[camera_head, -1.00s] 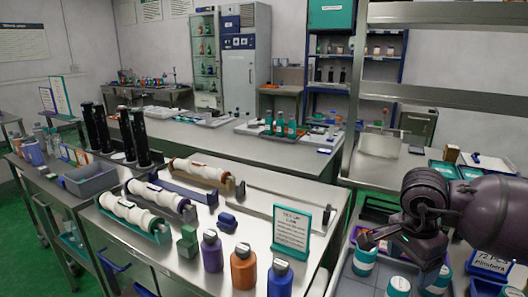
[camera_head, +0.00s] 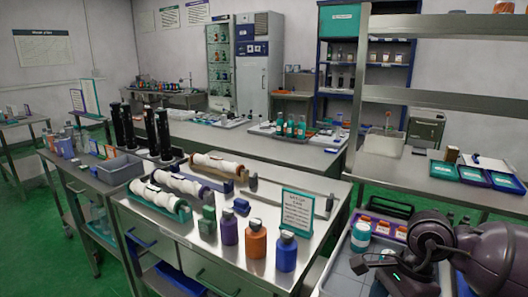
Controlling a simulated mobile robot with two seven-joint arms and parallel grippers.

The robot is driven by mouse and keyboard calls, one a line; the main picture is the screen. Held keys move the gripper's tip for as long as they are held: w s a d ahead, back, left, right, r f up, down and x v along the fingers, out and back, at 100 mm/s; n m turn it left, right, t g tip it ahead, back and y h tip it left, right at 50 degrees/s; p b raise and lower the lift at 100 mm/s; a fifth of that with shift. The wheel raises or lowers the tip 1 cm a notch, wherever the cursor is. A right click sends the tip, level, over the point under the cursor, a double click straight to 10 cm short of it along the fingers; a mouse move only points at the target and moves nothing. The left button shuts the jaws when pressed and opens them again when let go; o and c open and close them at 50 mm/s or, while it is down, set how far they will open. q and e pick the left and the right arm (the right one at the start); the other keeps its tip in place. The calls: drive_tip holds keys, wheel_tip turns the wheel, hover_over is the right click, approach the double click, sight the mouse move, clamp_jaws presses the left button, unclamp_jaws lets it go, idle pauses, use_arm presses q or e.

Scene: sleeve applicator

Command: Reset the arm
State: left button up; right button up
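My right arm comes in at the lower right edge. Its dark gripper (camera_head: 366,262) is over the grey tray (camera_head: 338,277) with white-and-teal jars (camera_head: 360,237). The arm hides part of the tray. The finger gap is too small and dark to make out, and no held thing shows. My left arm and gripper are out of view. On the steel table (camera_head: 262,207) lie white rollers (camera_head: 160,200) in teal, purple and tan cradles. A purple bottle (camera_head: 229,229), an orange bottle (camera_head: 257,239) and a blue bottle (camera_head: 286,252) stand at its front.
A sign (camera_head: 297,211) stands near the table's right end. A grey bin (camera_head: 120,168) and tall black cylinders (camera_head: 151,132) are at the left. Green floor shows at the left.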

drive_tip(key=s+a+m+t+y, duration=0.2)
drive_tip(key=s+a+m+y, duration=0.1)
drive_tip(key=a+m+y, duration=0.45)
drive_tip(key=s+a+m+t+y, duration=0.2)
drive_tip(key=s+a+m+y, duration=0.1)
drive_tip(key=a+m+y, duration=0.4)
drive_tip(key=w+d+f+m+t+h, duration=0.1)
drive_tip(key=d+f+m+t+h, duration=0.5)
drive_tip(key=m, duration=0.7)
drive_tip(key=w+d+f+m+t+h, duration=0.1)
drive_tip(key=d+f+m+t+h, duration=0.3)
drive_tip(key=m+t, duration=0.7)
drive_tip(key=s+d+f+m+g+h, duration=0.3)
drive_tip(key=s+d+f+m+g, duration=0.1)
drive_tip(key=s+f+m, duration=0.2)
drive_tip(key=s+d+f+m+g+h, duration=0.4)
drive_tip(key=s+f+m, duration=0.3)
drive_tip(key=m, duration=0.3)
drive_tip(key=shift+d+f+g, duration=0.15)
drive_tip(key=shift+f+g, duration=0.15)
drive_tip(key=shift+f, duration=0.4)
